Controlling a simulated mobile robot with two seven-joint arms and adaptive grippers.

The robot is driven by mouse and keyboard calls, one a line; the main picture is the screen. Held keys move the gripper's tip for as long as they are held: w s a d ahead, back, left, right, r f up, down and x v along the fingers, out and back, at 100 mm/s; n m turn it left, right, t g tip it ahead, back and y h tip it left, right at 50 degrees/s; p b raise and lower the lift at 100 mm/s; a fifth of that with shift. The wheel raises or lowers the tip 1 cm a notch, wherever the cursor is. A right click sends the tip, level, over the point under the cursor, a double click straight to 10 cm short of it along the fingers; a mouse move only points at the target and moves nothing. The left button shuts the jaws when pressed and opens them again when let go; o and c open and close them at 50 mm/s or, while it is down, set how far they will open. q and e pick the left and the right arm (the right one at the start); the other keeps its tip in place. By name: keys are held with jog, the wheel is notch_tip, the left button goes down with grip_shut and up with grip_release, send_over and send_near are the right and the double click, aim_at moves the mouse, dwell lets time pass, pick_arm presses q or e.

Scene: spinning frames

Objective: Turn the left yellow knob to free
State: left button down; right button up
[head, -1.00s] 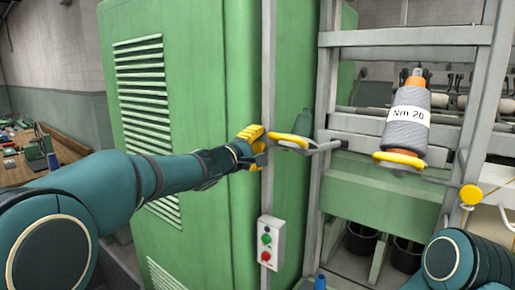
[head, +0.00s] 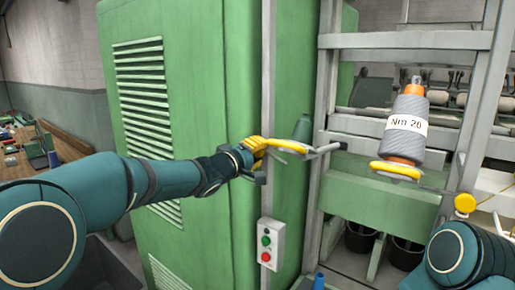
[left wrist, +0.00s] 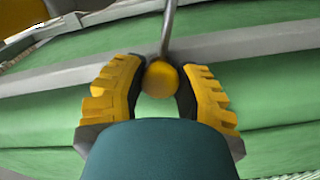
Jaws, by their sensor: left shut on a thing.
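The left yellow knob (left wrist: 161,80) is a small ball on the end of a grey rod (left wrist: 168,28) in the left wrist view. My left gripper (left wrist: 159,85) has its yellow fingers on either side of the ball and is shut on it. In the head view my left gripper (head: 257,150) is beside the green cabinet, and its fingers hide the knob. A yellow disc (head: 287,147) with a dark green cone (head: 303,130) is just right of the fingers. My right gripper is not in view.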

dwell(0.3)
pick_arm(q)
jog(key=c, duration=0.6)
grip_release()
jog(key=n+b, duration=0.3)
jog(key=shift+f+n, duration=0.1)
jog(key=shift+n, duration=0.3)
jog(key=v, duration=1.4)
jog(key=f+g+y+b, duration=0.1)
jog(key=f, duration=0.8)
jog(key=f+m+g+y+b, duration=0.1)
jog(key=f, duration=0.8)
jog(key=f+m+g+y+b, duration=0.1)
jog(key=f+y, duration=0.1)
jog(key=f, duration=0.7)
jog(key=shift+w+d+f, duration=0.3)
jog(key=shift+f, duration=0.1)
